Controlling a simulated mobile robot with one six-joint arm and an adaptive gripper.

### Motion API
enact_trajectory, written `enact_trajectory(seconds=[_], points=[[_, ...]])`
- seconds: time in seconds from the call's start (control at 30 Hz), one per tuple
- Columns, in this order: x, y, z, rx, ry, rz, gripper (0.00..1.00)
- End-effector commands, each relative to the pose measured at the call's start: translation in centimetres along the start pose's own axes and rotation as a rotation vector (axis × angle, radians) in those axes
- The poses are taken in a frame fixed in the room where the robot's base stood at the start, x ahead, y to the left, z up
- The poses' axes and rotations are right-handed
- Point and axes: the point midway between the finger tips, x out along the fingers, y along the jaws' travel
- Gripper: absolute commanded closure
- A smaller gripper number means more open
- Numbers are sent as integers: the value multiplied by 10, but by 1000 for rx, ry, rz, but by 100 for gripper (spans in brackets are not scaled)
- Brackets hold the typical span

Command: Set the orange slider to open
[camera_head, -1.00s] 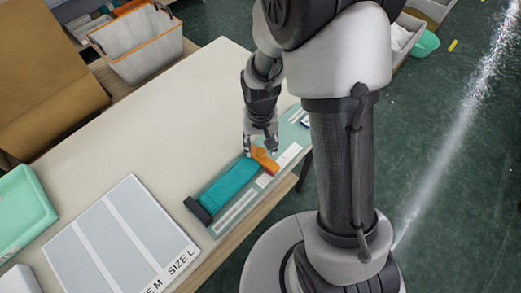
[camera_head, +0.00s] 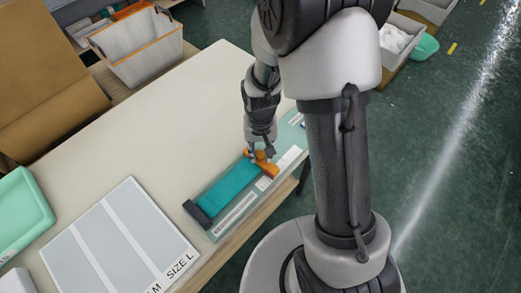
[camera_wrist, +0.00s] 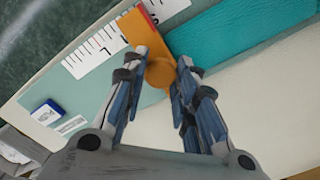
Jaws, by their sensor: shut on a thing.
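The orange slider (camera_head: 266,166) sits on a long pale green panel (camera_head: 218,226) at the table's right edge, at the upper right end of a teal strip (camera_head: 227,189). My gripper (camera_head: 261,156) is above the slider and shut on it. In the wrist view the slider's round knob (camera_wrist: 161,73) lies between the two fingers of my gripper (camera_wrist: 164,80); its flat orange arm (camera_wrist: 139,27) reaches across a white ruler scale (camera_wrist: 95,47). The teal strip (camera_wrist: 225,30) starts beside the slider. The fingers hide part of the knob.
A dark block (camera_head: 197,213) closes the strip's lower left end. A grey board marked with sizes M and L (camera_head: 172,283), a mint tray (camera_head: 22,213) and bare table (camera_head: 150,130) lie to the left. A white bin (camera_head: 140,45) stands beyond. A small blue-and-white item (camera_wrist: 46,113) lies on the panel.

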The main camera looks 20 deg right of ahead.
Motion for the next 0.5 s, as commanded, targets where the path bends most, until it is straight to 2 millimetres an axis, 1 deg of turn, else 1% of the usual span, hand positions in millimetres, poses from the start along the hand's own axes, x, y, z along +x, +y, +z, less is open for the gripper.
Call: enact_trajectory(seconds=[0.03,0.23,0.5], points=[[0,0,0,0,0,0,86],[0,0,0,0,0,0,100],[0,0,0,0,0,0,100]])
